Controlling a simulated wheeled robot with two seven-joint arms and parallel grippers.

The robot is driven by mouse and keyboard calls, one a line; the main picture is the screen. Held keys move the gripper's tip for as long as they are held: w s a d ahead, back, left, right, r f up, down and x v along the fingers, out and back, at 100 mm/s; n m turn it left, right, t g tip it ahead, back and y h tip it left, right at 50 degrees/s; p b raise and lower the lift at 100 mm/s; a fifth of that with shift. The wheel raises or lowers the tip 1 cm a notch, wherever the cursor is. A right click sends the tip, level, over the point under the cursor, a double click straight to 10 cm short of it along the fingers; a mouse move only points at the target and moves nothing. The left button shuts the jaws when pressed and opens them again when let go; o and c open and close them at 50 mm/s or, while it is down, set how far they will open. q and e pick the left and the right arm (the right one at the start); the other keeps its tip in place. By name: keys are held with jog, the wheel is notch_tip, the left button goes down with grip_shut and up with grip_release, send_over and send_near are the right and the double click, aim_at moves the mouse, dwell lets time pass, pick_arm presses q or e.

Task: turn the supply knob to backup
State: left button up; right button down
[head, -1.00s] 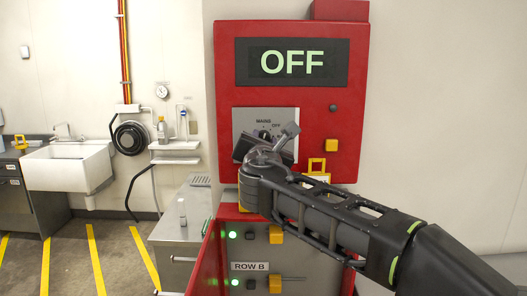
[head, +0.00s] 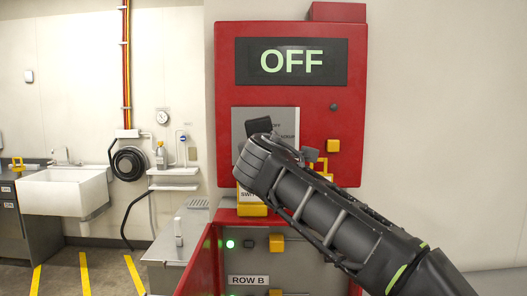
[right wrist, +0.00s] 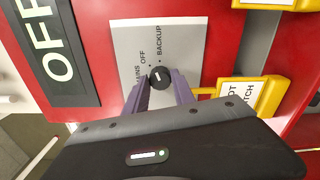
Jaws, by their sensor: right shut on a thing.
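The supply knob (right wrist: 160,77) is a small round black dial with a short white mark, on a grey plate (right wrist: 186,42) lettered MAINS, OFF and BACKUP. I cannot tell for sure which word the mark points to. My right gripper (right wrist: 163,84) is shut on the knob, one finger on each side. In the head view my right gripper (head: 259,127) and wrist cover the knob and much of the plate (head: 285,115). The display (head: 291,62) above reads OFF in green letters. My left gripper is out of view.
The red cabinet (head: 350,110) carries a yellow button (head: 333,146) and yellow-framed tags beside and below the plate. Below are a ROW B label (head: 249,281), a green light (head: 230,244) and yellow knobs. A sink (head: 62,190) stands far left.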

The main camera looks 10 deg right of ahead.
jog(key=m+b, duration=0.2)
jog(key=m, duration=0.2)
jog(key=shift+f, duration=0.1)
dwell(0.3)
jog(key=c, duration=1.1)
grip_release()
jog(key=shift+o, duration=0.2)
jog(key=b+v, duration=0.2)
jog(key=v, duration=0.5)
jog(key=shift+s+b, duration=0.3)
jog(key=shift+s, duration=0.1)
